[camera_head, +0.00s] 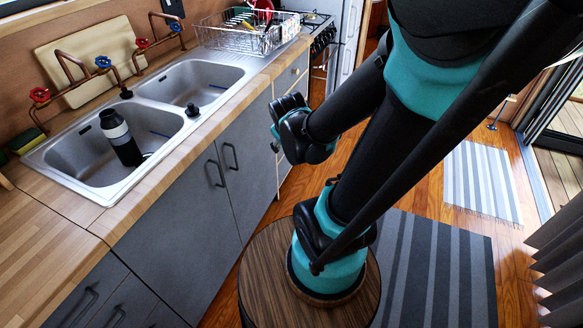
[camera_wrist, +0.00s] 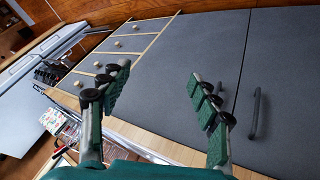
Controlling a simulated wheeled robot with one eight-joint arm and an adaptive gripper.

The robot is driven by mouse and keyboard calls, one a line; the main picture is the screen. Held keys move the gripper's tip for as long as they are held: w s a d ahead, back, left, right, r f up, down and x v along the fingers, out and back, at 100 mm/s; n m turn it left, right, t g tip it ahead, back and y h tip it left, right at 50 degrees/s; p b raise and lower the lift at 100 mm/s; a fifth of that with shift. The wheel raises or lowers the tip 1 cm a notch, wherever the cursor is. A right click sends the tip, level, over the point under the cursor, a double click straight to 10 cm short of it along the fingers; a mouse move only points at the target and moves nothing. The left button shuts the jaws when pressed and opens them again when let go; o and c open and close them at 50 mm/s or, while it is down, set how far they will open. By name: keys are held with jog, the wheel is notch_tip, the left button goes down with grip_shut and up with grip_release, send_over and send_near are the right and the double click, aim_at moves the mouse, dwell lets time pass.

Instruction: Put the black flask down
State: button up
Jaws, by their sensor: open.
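The black flask (camera_head: 127,150) has a pale grey band near its top. It stands tilted in the nearer basin of the double sink (camera_head: 75,192). It is out of sight in the wrist view. My gripper (camera_wrist: 162,82) is open, its two green-padded fingers wide apart with nothing between them. It faces the grey cabinet fronts (camera_wrist: 185,50), away from the flask. In the head view my arm is to the right of the sink, in front of the cabinets, and I cannot make out the fingers there.
Red and blue taps (camera_head: 103,62) stand behind the sink. A small black item (camera_head: 192,110) sits on the sink's front rim. A wire dish rack (camera_head: 245,32) is farther along the counter. The wooden counter (camera_head: 50,230) nearer me is clear.

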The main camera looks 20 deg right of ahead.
jog(key=s+a+f+m+g+y, duration=0.1)
jog(key=s+f+m+g, duration=0.1)
jog(key=s, duration=0.7)
jog(key=f+m, duration=0.1)
jog(key=m, duration=0.1)
jog(key=shift+a+f+m+g+y, duration=0.2)
jog(key=shift+m+g+y, duration=0.1)
jog(key=shift+g+y, duration=0.1)
jog(key=shift+w, duration=0.1)
